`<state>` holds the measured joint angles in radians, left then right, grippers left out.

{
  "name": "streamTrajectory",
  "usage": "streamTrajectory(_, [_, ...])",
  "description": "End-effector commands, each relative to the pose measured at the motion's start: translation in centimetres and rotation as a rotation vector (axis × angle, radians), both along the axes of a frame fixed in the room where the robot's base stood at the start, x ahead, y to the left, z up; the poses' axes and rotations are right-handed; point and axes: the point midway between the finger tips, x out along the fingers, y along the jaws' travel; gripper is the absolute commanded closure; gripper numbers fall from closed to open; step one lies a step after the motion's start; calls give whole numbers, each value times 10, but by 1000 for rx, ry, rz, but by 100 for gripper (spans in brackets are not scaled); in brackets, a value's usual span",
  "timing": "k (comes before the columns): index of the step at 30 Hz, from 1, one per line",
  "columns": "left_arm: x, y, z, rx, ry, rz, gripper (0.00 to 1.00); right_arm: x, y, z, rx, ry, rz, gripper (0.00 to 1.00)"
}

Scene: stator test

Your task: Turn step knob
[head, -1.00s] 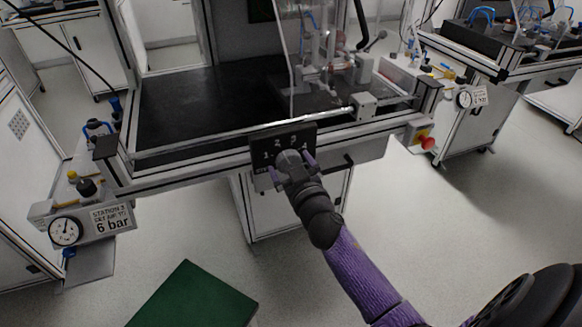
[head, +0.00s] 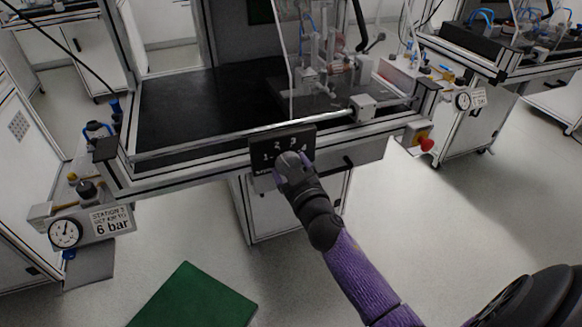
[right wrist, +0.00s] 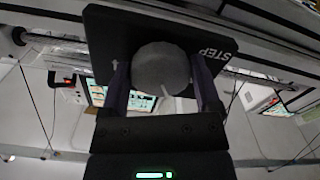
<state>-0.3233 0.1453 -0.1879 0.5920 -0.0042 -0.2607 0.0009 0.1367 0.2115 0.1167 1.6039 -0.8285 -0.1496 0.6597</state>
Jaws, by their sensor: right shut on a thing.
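The step knob (right wrist: 160,68) is a round grey dial with a pale pointer line, on a dark panel marked STEP in the right wrist view. In the head view the dark panel (head: 282,141) with white numbers is on the bench front, and my gripper largely hides the knob. My right gripper (head: 292,166) is at the panel. In the right wrist view its two fingers (right wrist: 162,88) are on either side of the knob, shut on it. The pointer line slants down and to the right in that view. My left gripper is not in view.
The panel hangs on the front rail of a workbench (head: 200,105) with a black top. A red emergency button (head: 426,143) is to the right, a pressure gauge (head: 66,232) to the left. A green mat (head: 192,296) lies on the open floor.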

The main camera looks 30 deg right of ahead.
Motion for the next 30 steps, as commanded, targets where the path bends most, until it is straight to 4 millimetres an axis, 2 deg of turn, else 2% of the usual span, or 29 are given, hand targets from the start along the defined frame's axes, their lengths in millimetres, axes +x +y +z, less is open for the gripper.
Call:
streamTrajectory(18, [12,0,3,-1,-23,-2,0,0,-1,1,-478,116,0,78])
streamTrajectory(30, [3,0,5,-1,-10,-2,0,0,-1,1,-628,152,0,78])
